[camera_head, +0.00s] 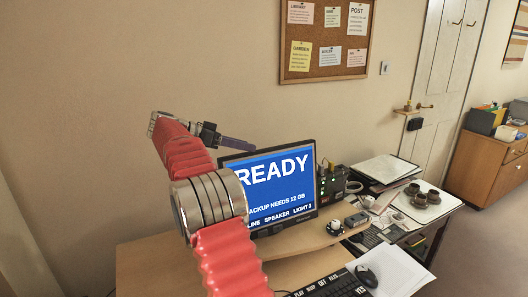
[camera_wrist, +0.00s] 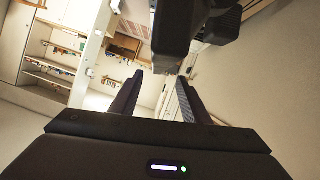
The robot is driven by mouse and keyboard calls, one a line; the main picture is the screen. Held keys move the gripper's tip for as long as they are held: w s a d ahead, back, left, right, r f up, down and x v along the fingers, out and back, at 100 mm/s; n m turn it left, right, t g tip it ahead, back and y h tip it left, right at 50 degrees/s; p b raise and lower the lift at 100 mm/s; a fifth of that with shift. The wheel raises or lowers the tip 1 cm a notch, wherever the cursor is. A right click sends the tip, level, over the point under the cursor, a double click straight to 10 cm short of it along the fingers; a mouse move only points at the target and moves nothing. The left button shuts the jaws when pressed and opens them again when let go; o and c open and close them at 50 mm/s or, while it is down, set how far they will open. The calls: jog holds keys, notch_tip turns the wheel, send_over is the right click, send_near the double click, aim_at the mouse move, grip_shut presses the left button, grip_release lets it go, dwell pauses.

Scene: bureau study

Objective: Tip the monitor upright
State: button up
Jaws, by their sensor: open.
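The monitor (camera_head: 283,183) stands on the desk in the head view, its lit blue screen reading "READY" with smaller lines below. Its left side is partly hidden behind my red arm. Its exact lean is hard to tell from here. My gripper (camera_head: 236,142) is at the monitor's upper left edge in the picture; whether it touches is unclear. In the wrist view my gripper (camera_wrist: 156,88) shows two dark fingers spread apart with nothing between them. A dark shape fills the top middle of that view; I cannot tell what it is.
The desk (camera_head: 150,262) holds a keyboard (camera_head: 335,287), a mouse (camera_head: 367,276) and a black box with green lights (camera_head: 330,184) right of the monitor. Farther right are a tray with brown cups (camera_head: 424,197) and papers. The desk's left part is bare; a wall stands behind.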

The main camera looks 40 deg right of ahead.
aim_at(264, 149)
jog(key=x, duration=0.8)
jog(key=shift+d+f, duration=0.1)
jog(key=shift+d, duration=0.1)
jog(key=shift+c, duration=0.7)
grip_shut()
